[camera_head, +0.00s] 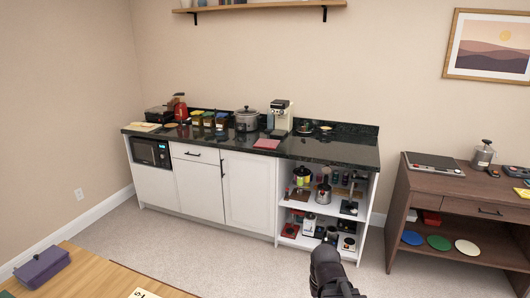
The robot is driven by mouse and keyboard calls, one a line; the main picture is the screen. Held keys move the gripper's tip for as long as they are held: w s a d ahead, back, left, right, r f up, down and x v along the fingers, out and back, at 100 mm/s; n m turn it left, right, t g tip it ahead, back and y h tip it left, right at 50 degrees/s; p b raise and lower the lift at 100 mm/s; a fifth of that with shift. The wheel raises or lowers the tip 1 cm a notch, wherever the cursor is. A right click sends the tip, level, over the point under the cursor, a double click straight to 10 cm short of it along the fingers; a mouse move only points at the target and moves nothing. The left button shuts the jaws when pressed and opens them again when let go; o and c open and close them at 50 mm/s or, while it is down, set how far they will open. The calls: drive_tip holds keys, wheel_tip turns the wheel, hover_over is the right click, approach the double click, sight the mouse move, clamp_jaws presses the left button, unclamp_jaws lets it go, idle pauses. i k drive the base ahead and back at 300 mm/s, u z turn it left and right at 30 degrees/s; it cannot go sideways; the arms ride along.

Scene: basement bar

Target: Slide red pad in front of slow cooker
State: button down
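The red pad (267,144), a flat pinkish-red square, lies on the black countertop near its front edge. It is in front of and to the right of the slow cooker, apart from it. The slow cooker (246,121) is grey with a lid and stands at the back of the counter, left of the coffee machine. A black part of my arm shows at the bottom, well short of the counter. I cannot make out my gripper's fingers in this view.
The coffee machine (281,117) stands right of the slow cooker, with several jars to its left. The countertop (325,149) is bare at the front right. Open shelves below hold appliances. A wooden table is at lower left, a brown cabinet (455,203) at right; carpet lies between.

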sight(261, 144)
drive_tip(key=z, duration=0.15)
drive_tip(key=i, duration=1.6)
drive_tip(key=z, duration=0.35)
drive_tip(key=i, duration=1.95)
drive_tip(key=z, duration=0.1)
